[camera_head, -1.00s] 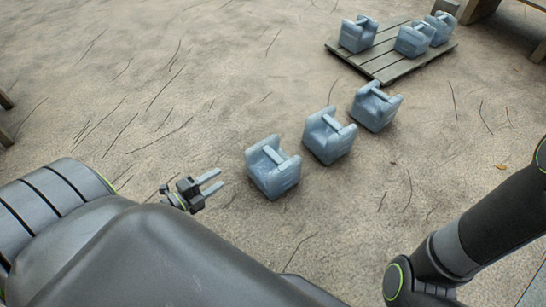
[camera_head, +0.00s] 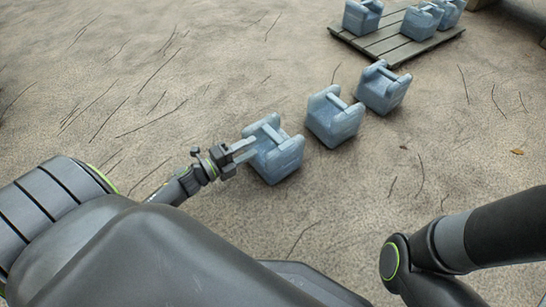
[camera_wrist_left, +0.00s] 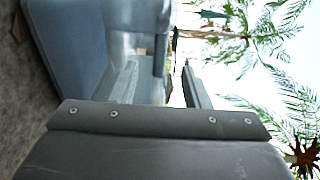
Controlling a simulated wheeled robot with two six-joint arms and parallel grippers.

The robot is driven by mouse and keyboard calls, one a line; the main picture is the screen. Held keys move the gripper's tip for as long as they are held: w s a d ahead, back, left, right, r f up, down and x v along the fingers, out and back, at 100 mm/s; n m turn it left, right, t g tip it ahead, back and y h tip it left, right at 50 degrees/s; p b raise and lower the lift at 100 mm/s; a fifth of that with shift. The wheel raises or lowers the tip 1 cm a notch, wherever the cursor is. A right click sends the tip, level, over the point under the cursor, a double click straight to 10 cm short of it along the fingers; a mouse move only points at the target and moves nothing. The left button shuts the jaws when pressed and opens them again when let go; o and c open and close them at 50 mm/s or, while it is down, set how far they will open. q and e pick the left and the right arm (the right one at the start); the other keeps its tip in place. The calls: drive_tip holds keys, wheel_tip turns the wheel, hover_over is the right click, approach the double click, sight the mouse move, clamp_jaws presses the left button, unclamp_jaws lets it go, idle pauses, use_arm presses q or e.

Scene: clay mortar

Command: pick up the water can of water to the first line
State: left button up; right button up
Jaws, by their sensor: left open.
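Three blue-grey water cans with top handles stand in a slanting row on the ground in the head view: the nearest can (camera_head: 277,158), the middle can (camera_head: 333,122) and the farthest can (camera_head: 383,92). My left gripper (camera_head: 243,150) is open at the left side of the nearest can, its fingertips close to the handle. In the left wrist view the can (camera_wrist_left: 75,45) fills the upper left, beside and beyond the open fingers (camera_wrist_left: 160,85). I cannot tell whether they touch it. My right gripper is not in view; only part of that arm shows.
A slatted wooden pallet (camera_head: 392,48) at the upper right carries several more cans, such as one at its left end (camera_head: 362,16). The cracked sandy ground (camera_head: 150,70) on the left is clear. A small leaf lies at the right.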

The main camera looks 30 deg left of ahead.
sight(269, 137)
use_arm(q)
drive_tip(key=b+x, duration=0.1)
drive_tip(key=x, duration=0.5)
drive_tip(key=shift+w+d+b, duration=0.15)
drive_tip(key=shift+w+b, duration=0.2)
drive_tip(key=shift+b, duration=0.05)
clamp_jaws()
idle(1.0)
drive_tip(key=shift+r, duration=0.1)
